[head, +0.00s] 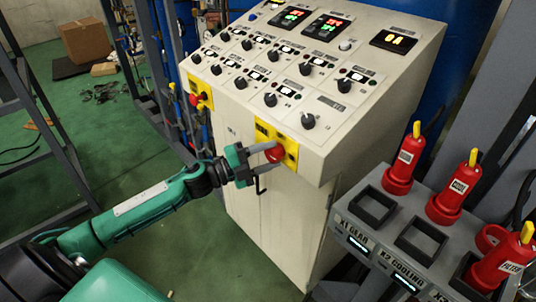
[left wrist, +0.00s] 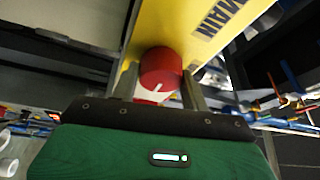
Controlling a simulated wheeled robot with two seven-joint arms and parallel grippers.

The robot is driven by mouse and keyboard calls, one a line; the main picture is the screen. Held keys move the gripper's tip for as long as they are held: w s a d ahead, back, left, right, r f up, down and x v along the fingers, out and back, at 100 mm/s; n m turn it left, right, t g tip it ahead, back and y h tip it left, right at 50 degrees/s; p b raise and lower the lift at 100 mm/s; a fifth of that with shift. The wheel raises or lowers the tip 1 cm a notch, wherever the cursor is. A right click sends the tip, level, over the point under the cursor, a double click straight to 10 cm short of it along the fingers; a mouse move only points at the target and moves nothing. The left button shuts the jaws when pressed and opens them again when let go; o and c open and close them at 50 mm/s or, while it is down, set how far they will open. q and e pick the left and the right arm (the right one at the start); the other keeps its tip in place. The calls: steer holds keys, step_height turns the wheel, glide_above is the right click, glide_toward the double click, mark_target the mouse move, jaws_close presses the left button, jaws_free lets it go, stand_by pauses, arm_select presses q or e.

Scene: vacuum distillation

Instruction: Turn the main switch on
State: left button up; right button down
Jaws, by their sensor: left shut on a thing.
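The main switch is a red rotary knob (head: 275,153) on a yellow plate (head: 291,148) at the lower front of the cream control cabinet. My left gripper (head: 268,152) comes in from the left and is shut on the red knob. In the left wrist view the knob (left wrist: 161,66) sits between the two fingers (left wrist: 162,88), with a white mark on its side. The yellow plate (left wrist: 205,22) reads MAIN there. The fingers hide parts of the knob's sides. My right gripper is out of view.
A second red knob on yellow (head: 201,97) is at the cabinet's left. The sloping panel (head: 335,105) carries several black knobs and lit displays. A grey rack (head: 420,238) with red lockout-like plugs stands at right. Green floor (head: 150,165) is open at left.

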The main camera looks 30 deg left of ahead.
arm_select(q)
steer(key=shift+m, duration=0.5)
steer(key=o, duration=1)
steer(key=shift+s+a+f, duration=0.15)
steer(key=shift+s+a, duration=0.05)
steer(key=shift+s, duration=0.05)
steer(key=shift+r+b+v, duration=0.2)
steer(key=shift+b+v, duration=0.8)
steer(key=shift+v, duration=2.3)
steer(key=shift+r+b+v, duration=0.15)
steer(key=shift+b+v, duration=0.85)
steer(key=shift+v, duration=2.3)
steer(key=shift+a, duration=0.1)
